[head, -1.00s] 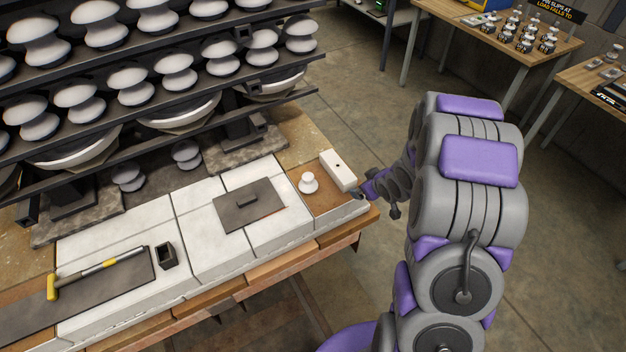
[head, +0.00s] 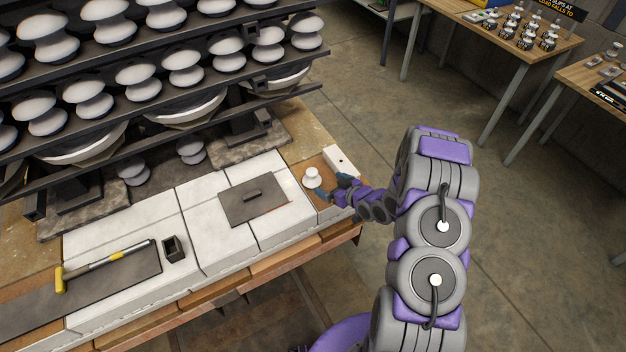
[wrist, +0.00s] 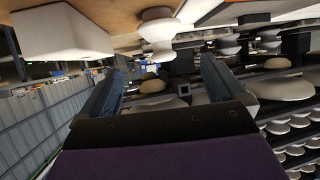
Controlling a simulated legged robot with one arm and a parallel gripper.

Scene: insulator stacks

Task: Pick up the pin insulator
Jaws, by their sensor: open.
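The white pin insulator (head: 312,177) stands upright on the brown wooden patch at the right end of the bench. In the wrist view the insulator (wrist: 158,30) shows ahead, near the upper edge and between the lines of the two fingers. My gripper (head: 333,187) is open and reaches in from the right, just beside the insulator. In the wrist view my gripper (wrist: 161,85) has its fingers spread wide with nothing held. In the head view one fingertip is close to the insulator's lower side; I cannot tell whether they touch.
A white block (head: 341,159) stands just behind my gripper; the block (wrist: 62,33) also shows upper left in the wrist view. A rack (head: 208,84) of insulators rises behind.

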